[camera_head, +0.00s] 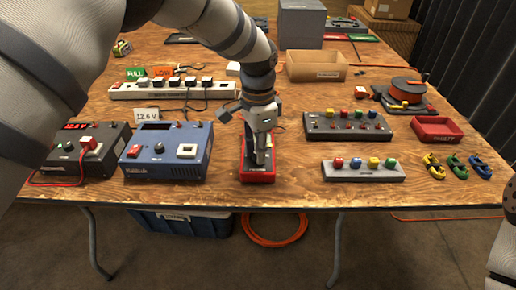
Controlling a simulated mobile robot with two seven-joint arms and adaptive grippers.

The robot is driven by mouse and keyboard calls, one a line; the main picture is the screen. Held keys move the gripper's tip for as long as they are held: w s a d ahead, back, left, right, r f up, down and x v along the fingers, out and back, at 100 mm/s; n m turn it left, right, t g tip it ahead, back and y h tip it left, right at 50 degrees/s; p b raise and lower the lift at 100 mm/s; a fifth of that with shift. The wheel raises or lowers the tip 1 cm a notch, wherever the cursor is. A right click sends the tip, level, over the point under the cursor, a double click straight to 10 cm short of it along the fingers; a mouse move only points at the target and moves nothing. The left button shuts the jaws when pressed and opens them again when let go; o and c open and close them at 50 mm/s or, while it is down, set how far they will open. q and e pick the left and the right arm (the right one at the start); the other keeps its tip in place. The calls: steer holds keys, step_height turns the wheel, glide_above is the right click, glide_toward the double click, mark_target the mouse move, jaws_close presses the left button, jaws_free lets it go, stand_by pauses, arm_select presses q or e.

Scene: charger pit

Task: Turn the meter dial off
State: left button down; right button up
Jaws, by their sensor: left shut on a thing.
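The red meter (262,178) lies flat near the front edge of the table, just left of the middle. My left gripper (260,160) points down onto its front part and is shut on the dial. The dial and its pointer are hidden by the fingers, so its setting cannot be read. My right gripper is out of view; only part of my right arm shows at the right edge.
A blue power box (167,167) and a dark red-display box (85,165) stand left of the meter. A grey block with coloured knobs (362,177) and a black terminal panel (347,133) stand to its right. Bare table separates them from the meter.

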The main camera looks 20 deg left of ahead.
arm_select(q)
steer(key=c, duration=1.4)
jaws_free()
step_height(320, 180, up, 12)
